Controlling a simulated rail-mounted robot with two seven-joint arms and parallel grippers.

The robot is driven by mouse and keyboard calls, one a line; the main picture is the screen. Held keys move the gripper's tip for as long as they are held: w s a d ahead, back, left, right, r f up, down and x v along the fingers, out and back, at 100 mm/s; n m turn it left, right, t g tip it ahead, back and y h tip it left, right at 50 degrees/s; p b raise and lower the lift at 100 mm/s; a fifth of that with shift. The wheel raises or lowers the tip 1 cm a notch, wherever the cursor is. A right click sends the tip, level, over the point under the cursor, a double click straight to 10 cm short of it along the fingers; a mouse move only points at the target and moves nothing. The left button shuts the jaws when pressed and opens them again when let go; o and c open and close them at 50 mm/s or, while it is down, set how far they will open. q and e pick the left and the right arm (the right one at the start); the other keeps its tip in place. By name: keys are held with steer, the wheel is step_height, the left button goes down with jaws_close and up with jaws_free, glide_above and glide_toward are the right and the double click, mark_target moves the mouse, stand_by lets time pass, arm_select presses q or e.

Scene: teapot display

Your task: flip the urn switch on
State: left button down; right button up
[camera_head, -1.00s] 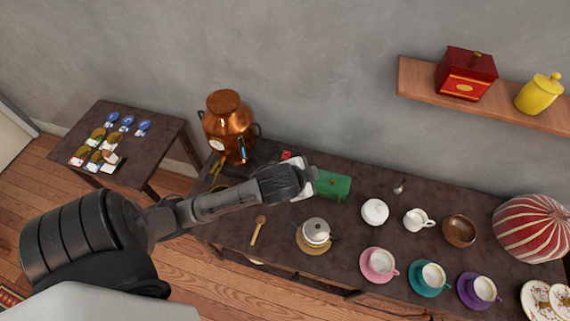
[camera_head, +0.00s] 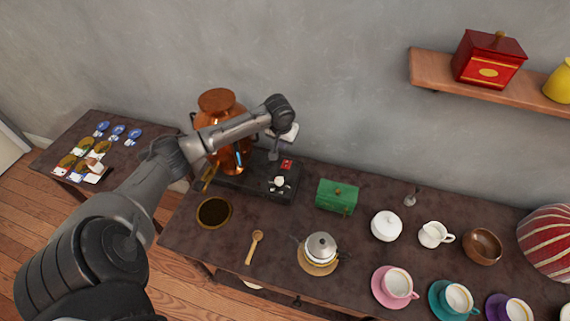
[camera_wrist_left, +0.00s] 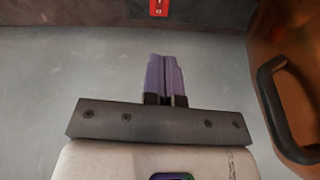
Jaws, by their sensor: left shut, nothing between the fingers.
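The copper urn (camera_head: 217,103) stands at the back left of the dark table, partly hidden behind my left arm. Its side and black handle also show at the right of the left wrist view (camera_wrist_left: 284,75). A small red part (camera_head: 287,164), possibly the switch, lies on the dark base beside the urn; a red part with a white mark also shows at the top of the wrist view (camera_wrist_left: 159,7). My left gripper (camera_head: 274,154) is shut and empty, pointing down just above the base, near the red part. Contact with it is not visible. The right gripper is not in view.
A small white item (camera_head: 279,182) is on the base. A green box (camera_head: 337,196), teapot (camera_head: 320,245), wooden spoon (camera_head: 254,246) and round dark dish (camera_head: 214,212) stand nearby. Cups are to the right. A shelf (camera_head: 445,75) is on the wall at right.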

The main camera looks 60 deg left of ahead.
mark_target(285, 166)
arm_select(q)
steer(key=shift+n, duration=0.7)
steer(key=shift+f, duration=0.1)
steer(key=b+x, duration=0.1)
steer(key=x, duration=0.3)
steer(key=b+x, duration=0.1)
steer(key=x, duration=0.3)
steer(key=b+x, duration=0.1)
steer(key=x, duration=0.3)
steer(key=shift+s+d+f, duration=0.25)
steer(key=shift+s, duration=0.05)
steer(key=shift+s+d+f, duration=0.1)
steer(key=shift+f, duration=0.6)
